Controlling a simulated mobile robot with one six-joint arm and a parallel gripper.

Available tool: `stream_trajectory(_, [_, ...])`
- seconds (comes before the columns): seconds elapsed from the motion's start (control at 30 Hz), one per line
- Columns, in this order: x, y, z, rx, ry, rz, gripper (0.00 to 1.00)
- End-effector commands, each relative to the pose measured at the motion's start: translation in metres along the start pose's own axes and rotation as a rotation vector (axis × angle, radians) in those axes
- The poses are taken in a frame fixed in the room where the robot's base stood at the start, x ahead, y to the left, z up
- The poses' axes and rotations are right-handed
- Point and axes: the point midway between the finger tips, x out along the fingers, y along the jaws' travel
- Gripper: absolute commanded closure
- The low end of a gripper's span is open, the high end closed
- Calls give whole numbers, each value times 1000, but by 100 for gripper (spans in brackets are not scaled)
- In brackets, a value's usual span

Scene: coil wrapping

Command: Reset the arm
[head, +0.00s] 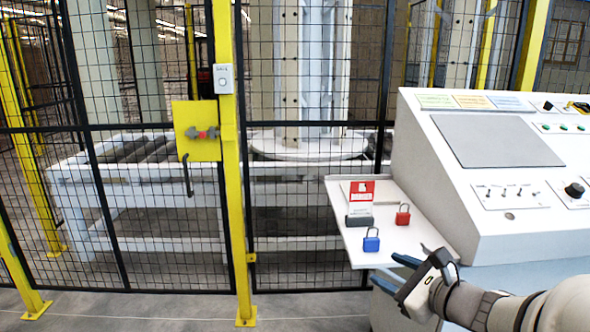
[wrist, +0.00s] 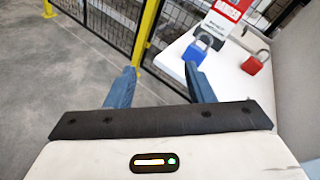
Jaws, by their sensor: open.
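My gripper (head: 397,272) is open and empty, at the lower right of the head view. It is in front of and below the small white side shelf (head: 338,216) of the console. In the wrist view my gripper (wrist: 157,85) shows two blue fingers spread apart, with grey floor between them. A blue padlock (head: 371,243) and a red padlock (head: 403,217) stand on the shelf. A red and white tag (head: 361,193) stands upright behind them with a dark base. The wrist view shows the right finger overlapping the blue padlock's lower left edge; I cannot tell whether they touch.
The white console (head: 480,180) with knobs and switches rises right of the shelf. A black mesh fence with a yellow post (head: 234,180) and a yellow latch plate (head: 196,130) stands to the left. A roller conveyor (head: 130,165) lies behind it. Floor before the fence is clear.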

Motion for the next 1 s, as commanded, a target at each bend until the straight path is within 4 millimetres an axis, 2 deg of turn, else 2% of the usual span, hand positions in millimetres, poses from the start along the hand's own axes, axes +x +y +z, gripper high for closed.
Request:
stream_trajectory(0.03, [-1,12,16,-78,13,71,52])
stream_trajectory(0.2, [-11,70,44,-446,69,383,52])
stream_trajectory(0.3, [-27,97,52,-692,95,569,52])
stream_trajectory(0.43, [-54,117,57,-1023,115,799,52])
stream_trajectory(0.57, [-83,118,62,-1362,129,1010,52])
stream_trajectory(0.7, [-108,104,66,-1686,138,1196,52])
stream_trajectory(0.9, [-124,84,72,-1958,150,1341,52])
stream_trajectory(1.0, [-125,82,73,-2001,157,1365,61])
